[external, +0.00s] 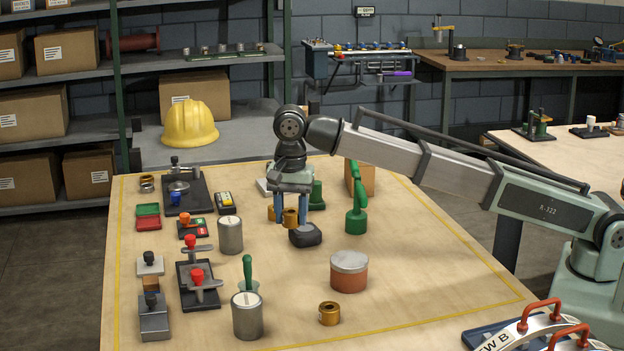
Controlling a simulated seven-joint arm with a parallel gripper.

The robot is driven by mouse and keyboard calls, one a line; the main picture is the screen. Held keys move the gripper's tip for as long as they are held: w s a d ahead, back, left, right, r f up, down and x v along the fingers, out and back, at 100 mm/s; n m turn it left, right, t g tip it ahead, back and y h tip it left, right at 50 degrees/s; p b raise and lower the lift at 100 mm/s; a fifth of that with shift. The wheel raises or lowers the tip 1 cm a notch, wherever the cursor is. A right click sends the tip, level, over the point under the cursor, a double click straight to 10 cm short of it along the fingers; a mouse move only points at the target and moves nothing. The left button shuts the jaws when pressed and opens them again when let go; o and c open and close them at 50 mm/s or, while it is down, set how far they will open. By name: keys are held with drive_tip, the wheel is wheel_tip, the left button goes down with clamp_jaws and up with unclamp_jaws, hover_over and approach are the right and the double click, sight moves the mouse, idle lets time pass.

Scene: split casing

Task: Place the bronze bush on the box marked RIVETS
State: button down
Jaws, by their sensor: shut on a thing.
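My gripper (291,207) points down over the middle of the table, its blue fingers shut on a bronze bush (290,219). The bush hangs between the fingertips; whether it touches anything below is unclear. Another bronze-coloured piece (271,213) shows just left of the fingers, partly hidden. A separate bronze bush (329,313) with a dark hole lies near the front of the table. A cardboard box (361,178) stands at the table's back right, partly hidden by a green tool; no readable RIVETS marking shows on it.
A dark rounded block (305,235) sits just below and right of the held bush. A green-handled tool (356,207), a red tin (349,271), grey cans (230,235) and red-knobbed clamps (198,281) stand around. The front right of the table (430,300) is clear.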

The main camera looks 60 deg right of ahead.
drive_tip(key=w+d+r+m, duration=0.1)
drive_tip(key=w+d, duration=0.2)
drive_tip(key=d, duration=0.4)
drive_tip(key=w+d+r+m, duration=0.1)
drive_tip(key=w+d, duration=0.2)
drive_tip(key=d, duration=0.3)
drive_tip(key=w+d+r+m, duration=0.1)
drive_tip(key=d+r, duration=0.2)
drive_tip(key=d, duration=0.9)
drive_tip(key=d+r+m, duration=0.1)
drive_tip(key=d+r, duration=0.2)
drive_tip(key=d, duration=0.9)
drive_tip(key=w+d+r+m, duration=0.1)
drive_tip(key=d+r, duration=0.2)
drive_tip(key=d, duration=0.9)
drive_tip(key=shift+s+a+f+n, duration=0.15)
drive_tip(key=shift+s+f+n, duration=0.15)
drive_tip(key=shift+f+n, duration=0.95)
drive_tip(key=shift+s+a+f+n, duration=0.15)
drive_tip(key=shift+s+f+n, duration=0.3)
drive_tip(key=shift+f, duration=1.55)
drive_tip(key=shift+s+a+f+n, duration=0.15)
drive_tip(key=shift+f+n, duration=0.85)
drive_tip(key=shift+f, duration=0.6)
drive_tip(key=shift+f, duration=0.15)
drive_tip(key=c, duration=0.6)
unclamp_jaws()
drive_tip(key=shift+o, duration=0.2)
